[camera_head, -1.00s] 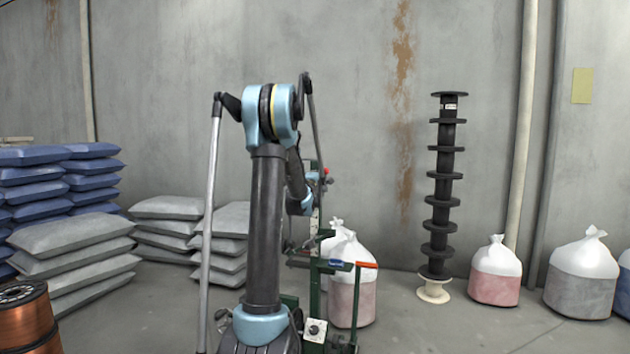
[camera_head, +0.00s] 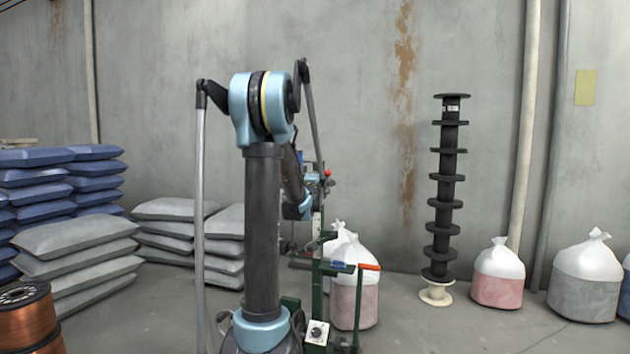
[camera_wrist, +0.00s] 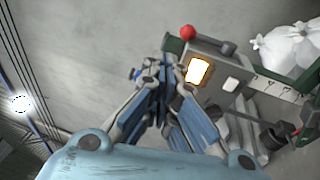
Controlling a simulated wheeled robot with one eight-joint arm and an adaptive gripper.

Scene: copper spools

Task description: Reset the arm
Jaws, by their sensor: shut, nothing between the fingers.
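My arm (camera_head: 262,225) stands upright in the middle of the head view, its elbow high and its forearm folded away behind it. My gripper (camera_wrist: 165,68) shows in the wrist view with its blue-grey fingers together and nothing between them. The gripper itself is mostly hidden behind my arm in the head view. In the wrist view, a grey control box (camera_wrist: 218,72) with a red knob and lit panels is close to the right of the fingers, apart from them as far as I can tell.
Copper spools (camera_head: 30,322) stand at the lower left. Grey sacks (camera_head: 75,245) and blue sacks (camera_head: 95,170) are stacked behind. A green-framed machine (camera_head: 318,275) stands just behind my arm. A column of black spools (camera_head: 442,205) and white-topped bags (camera_head: 498,272) line the wall. Floor at right front is clear.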

